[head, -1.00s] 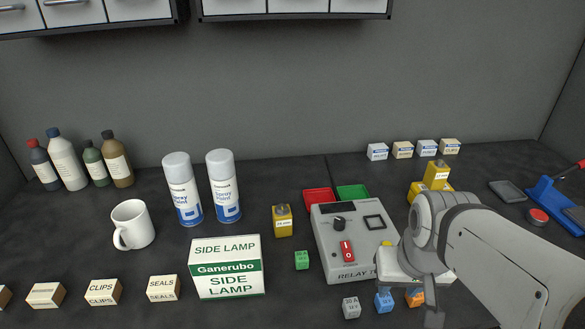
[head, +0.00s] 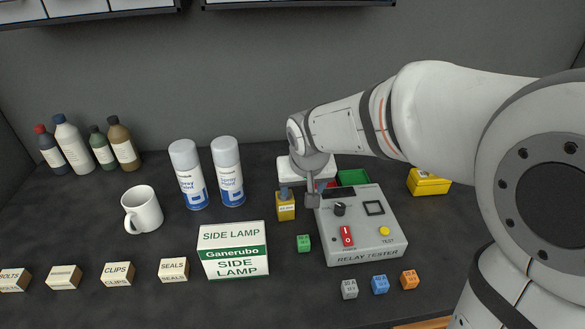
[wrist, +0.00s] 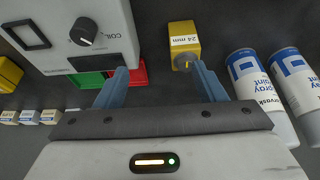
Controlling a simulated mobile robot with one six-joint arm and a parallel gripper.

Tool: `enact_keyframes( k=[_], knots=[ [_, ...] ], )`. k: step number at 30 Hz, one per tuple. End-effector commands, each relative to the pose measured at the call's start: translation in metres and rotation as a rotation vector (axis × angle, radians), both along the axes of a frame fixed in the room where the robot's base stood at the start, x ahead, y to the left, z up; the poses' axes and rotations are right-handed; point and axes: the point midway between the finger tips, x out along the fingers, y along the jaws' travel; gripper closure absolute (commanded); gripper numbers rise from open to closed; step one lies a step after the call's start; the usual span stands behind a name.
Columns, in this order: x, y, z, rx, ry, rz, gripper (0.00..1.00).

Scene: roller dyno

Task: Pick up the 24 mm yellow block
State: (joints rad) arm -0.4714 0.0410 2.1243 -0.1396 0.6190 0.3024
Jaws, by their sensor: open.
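The yellow block (head: 286,208), with a white label, stands on the dark bench left of the relay tester. In the wrist view its label reads "24 mm" on the block (wrist: 184,35), which has a dark round knob at its near end. My gripper (wrist: 158,70) is open with nothing between its two blue-grey fingers. The right finger's tip is close to the block's knob and overlaps it in view; I cannot tell if they touch. In the head view my gripper (head: 298,194) is at the block's upper right, partly hidden by its own body.
The relay tester (head: 362,226) is right of the block. Red (wrist: 138,72) and green (head: 353,177) trays lie behind it. Spray cans (head: 228,180) stand to the left, a green cube (head: 304,243) and lamp box (head: 232,250) in front. Another yellow object (head: 428,183) is further right.

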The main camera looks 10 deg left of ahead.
Motion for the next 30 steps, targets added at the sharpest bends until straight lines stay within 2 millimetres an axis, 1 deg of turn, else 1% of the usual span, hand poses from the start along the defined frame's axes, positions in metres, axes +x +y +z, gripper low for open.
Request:
enact_keyframes(
  k=[1, 3, 6, 14, 22, 25, 30],
  knots=[
    [0.005, 0.018, 0.000, 0.002, -0.003, 0.022, 0.36],
    [0.009, 0.033, -0.002, 0.008, -0.012, 0.037, 0.36],
    [0.013, 0.044, -0.008, 0.012, -0.017, 0.046, 0.36],
    [0.023, 0.047, -0.034, 0.013, -0.017, 0.046, 0.36],
    [0.035, 0.048, -0.069, 0.013, -0.016, 0.046, 0.36],
    [0.038, 0.049, -0.076, 0.014, -0.019, 0.048, 0.36],
    [0.039, 0.049, -0.078, 0.014, -0.020, 0.047, 0.36]
  ],
)
